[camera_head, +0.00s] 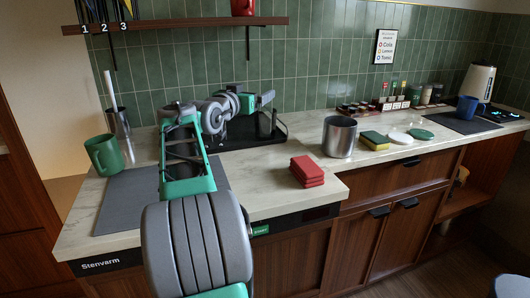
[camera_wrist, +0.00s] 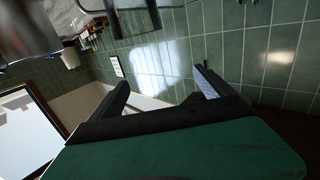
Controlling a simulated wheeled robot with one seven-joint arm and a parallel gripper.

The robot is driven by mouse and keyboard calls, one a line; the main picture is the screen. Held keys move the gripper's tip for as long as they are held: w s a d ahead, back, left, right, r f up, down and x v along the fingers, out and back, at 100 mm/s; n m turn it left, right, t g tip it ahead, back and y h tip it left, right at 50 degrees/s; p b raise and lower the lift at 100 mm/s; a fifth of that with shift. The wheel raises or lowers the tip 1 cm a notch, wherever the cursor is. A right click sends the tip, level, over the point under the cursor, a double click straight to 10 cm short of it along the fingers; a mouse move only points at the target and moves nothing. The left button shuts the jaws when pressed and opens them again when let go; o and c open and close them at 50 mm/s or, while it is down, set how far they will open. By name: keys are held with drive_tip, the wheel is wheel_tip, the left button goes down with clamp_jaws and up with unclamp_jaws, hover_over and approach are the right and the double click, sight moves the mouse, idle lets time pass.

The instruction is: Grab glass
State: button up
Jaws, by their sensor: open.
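I see no clear drinking glass that I can make out for certain in either view. A grey metal tumbler (camera_head: 340,137) stands upright on the counter, right of the middle, in the head view. My gripper (camera_head: 268,97) is open and empty, raised above the black tray (camera_head: 232,147) near the tiled wall, apart from the tumbler.
A green mug (camera_head: 104,155) and a dark utensil cup (camera_head: 117,121) stand at left, near a grey mat (camera_head: 125,200). Red blocks (camera_head: 307,171) lie near the front edge. Sponges (camera_head: 375,140), a blue mug (camera_head: 467,106) and a kettle (camera_head: 479,82) are farther right. A shelf (camera_head: 180,23) hangs above.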

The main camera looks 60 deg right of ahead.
drive_tip(key=s+d+g, duration=0.1)
drive_tip(key=s, duration=0.1)
drive_tip(key=b, duration=0.2)
approach(270, 109)
drive_tip(key=shift+d+f+m, duration=0.15)
drive_tip(key=shift+d+m, duration=0.15)
drive_tip(key=shift+d, duration=0.8)
drive_tip(key=d, duration=0.7)
drive_tip(key=shift+d, duration=0.25)
drive_tip(key=shift+w, duration=0.1)
clamp_jaws()
